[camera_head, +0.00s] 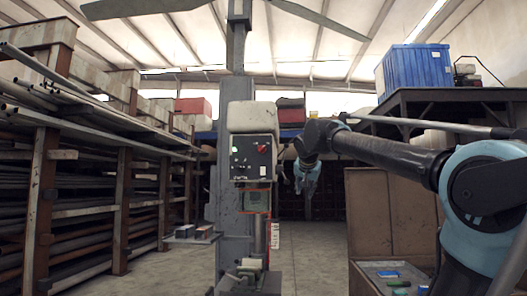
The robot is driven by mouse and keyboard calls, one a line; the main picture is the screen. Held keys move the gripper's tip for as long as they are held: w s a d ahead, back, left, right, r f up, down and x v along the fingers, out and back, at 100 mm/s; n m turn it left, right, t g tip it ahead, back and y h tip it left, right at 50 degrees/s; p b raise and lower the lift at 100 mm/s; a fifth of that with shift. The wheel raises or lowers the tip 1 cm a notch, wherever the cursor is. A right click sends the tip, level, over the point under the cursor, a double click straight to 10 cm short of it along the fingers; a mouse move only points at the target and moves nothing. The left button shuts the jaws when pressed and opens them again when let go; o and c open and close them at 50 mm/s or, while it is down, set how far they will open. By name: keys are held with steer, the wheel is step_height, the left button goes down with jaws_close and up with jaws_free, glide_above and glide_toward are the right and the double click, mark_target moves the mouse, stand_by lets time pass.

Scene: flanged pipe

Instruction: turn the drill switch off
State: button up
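The drill (252,118) stands upright in the middle of the view, with a pale head above a dark control panel (246,167). A red switch (262,148) sits at the upper right of the panel, with small buttons to its left. Whether the switch is on or off is too small to tell. My gripper (305,186) hangs at the end of my arm, to the right of the panel and apart from the switch in the picture. Its fingers are small and dark here, so I cannot tell whether they are open or shut.
A rack of pipes (85,160) fills the left side. A brown cabinet (392,210) and a dark raised bench (455,100) with a blue crate (414,70) stand at the right. A small side shelf (190,238) juts left of the column. Bare floor (155,275) lies front left.

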steer(key=w+a+r+t+y, duration=0.1)
steer(key=w+a+r, duration=0.15)
steer(key=r, duration=0.35)
steer(key=w+a+r+t+y, duration=0.1)
steer(key=w+a+r, duration=0.1)
steer(key=a+r, duration=0.35)
steer(key=m+t+y, duration=0.1)
steer(key=t+y, duration=0.1)
glide_toward(263, 147)
steer(key=x, duration=0.8)
steer(key=shift+w+f, duration=0.2)
steer(key=shift+w, duration=0.2)
steer(key=shift+c, duration=0.2)
jaws_close()
